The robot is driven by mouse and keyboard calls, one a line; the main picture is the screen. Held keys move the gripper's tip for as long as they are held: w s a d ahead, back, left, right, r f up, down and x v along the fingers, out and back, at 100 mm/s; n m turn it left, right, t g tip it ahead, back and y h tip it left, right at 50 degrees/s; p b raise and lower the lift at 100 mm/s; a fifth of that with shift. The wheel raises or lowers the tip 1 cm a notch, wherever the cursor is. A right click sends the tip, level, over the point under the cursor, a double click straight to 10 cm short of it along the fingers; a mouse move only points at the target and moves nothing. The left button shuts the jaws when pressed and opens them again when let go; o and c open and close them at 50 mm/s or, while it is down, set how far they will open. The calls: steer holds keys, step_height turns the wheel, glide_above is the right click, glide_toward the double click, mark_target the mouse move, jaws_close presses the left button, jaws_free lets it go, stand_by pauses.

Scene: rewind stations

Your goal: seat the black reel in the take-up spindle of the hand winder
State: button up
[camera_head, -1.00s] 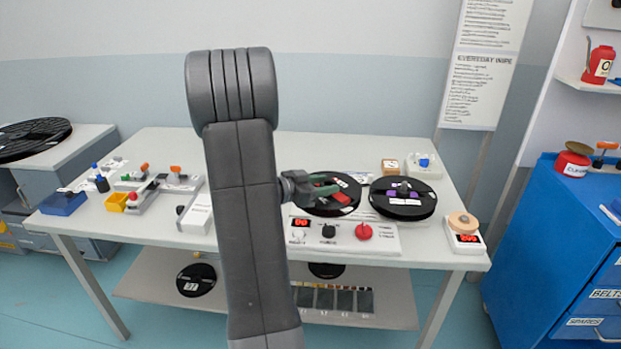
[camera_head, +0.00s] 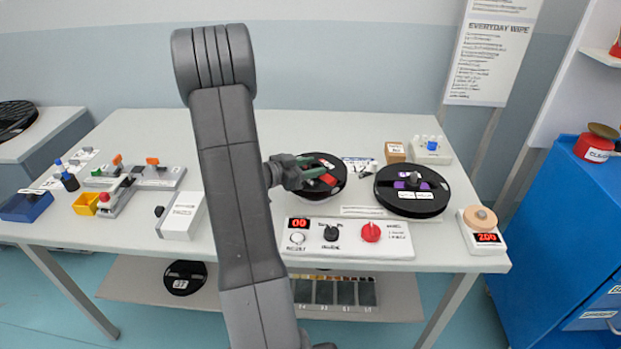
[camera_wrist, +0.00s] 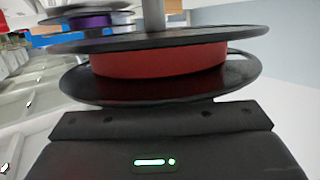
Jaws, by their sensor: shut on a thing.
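A black reel with a red winding (camera_head: 328,187) is in my gripper (camera_head: 312,172). The wrist view shows its two black flanges and the red band (camera_wrist: 160,60) close in front of my gripper. A grey upright post (camera_wrist: 152,14) stands at the middle of the reel; I cannot tell whether it belongs to the winder. A white control unit (camera_head: 345,238) with a "00" display and knobs lies just in front. A second black-flanged reel with a purple winding (camera_head: 411,203) lies to the right. The take-up spindle cannot be made out, and the gap under the held reel is hidden.
A white device with a tan roll and a "200" display (camera_head: 482,239) stands at the right edge. A brown box (camera_head: 394,152) and a white box with blue knobs (camera_head: 430,150) stand behind. Clamps and a blue tray (camera_head: 25,206) are at the left.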

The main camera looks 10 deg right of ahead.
steer(key=shift+f, duration=1.8)
steer(key=shift+f, duration=0.2)
steer(key=o, duration=1.1)
steer(key=shift+r, duration=0.1)
steer(key=shift+r, duration=0.15)
steer(key=v, duration=1.2)
steer(key=shift+b, duration=0.3)
